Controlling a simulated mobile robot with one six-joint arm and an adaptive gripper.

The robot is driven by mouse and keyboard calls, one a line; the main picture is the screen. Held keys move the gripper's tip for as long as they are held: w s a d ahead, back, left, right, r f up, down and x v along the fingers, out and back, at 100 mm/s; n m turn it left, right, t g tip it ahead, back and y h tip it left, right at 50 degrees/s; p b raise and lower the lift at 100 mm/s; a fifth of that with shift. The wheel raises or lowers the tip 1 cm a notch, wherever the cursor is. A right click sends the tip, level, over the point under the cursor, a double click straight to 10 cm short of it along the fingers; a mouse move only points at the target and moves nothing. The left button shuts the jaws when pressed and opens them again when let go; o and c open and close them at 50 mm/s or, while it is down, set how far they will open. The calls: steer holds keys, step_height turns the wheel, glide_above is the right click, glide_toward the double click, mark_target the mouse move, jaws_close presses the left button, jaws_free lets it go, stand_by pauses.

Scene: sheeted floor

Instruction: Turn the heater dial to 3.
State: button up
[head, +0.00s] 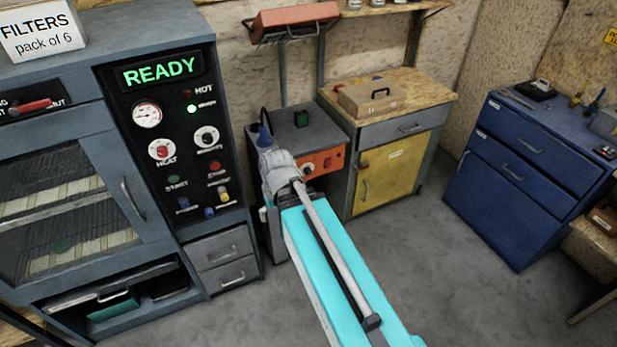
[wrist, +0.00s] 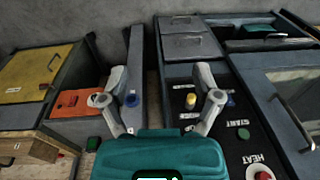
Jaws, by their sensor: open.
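The black control panel carries a white dial (head: 162,150) labelled HEAT with a red centre. It shows at the bottom right of the wrist view (wrist: 260,172). A second dial (head: 307,169), pale, sits on the orange panel (head: 328,160) of a grey unit. In the wrist view this dial (wrist: 97,100) is partly behind a finger. Numbers on both dials are too small to read. My gripper (wrist: 160,72) is open, its two fingers apart with nothing visible between them. In the head view my arm reaches toward the gap between the two units; the fingers are not clear there.
The cabinet's display (head: 158,72) reads READY in green. A gauge and several buttons share the black panel. A yellow-doored cabinet (head: 405,172) and a blue drawer cabinet (head: 530,165) stand to the right. The grey floor (head: 440,290) between them is clear.

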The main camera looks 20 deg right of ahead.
steer(key=w+f+n+t+y+b, duration=0.2)
steer(key=w+f+t+y+b, duration=0.2)
steer(key=w+f+b, duration=0.8)
steer(key=m+t+h+b, duration=0.45)
steer(key=t+b, duration=0.85)
steer(key=b, duration=2.2)
glide_toward(309, 173)
steer(key=s, duration=0.4)
steer(key=shift+d, duration=0.1)
steer(key=shift+w, duration=0.1)
steer(key=w, duration=1.3)
steer(key=shift+w+a, duration=0.25)
steer(key=shift+w, duration=0.1)
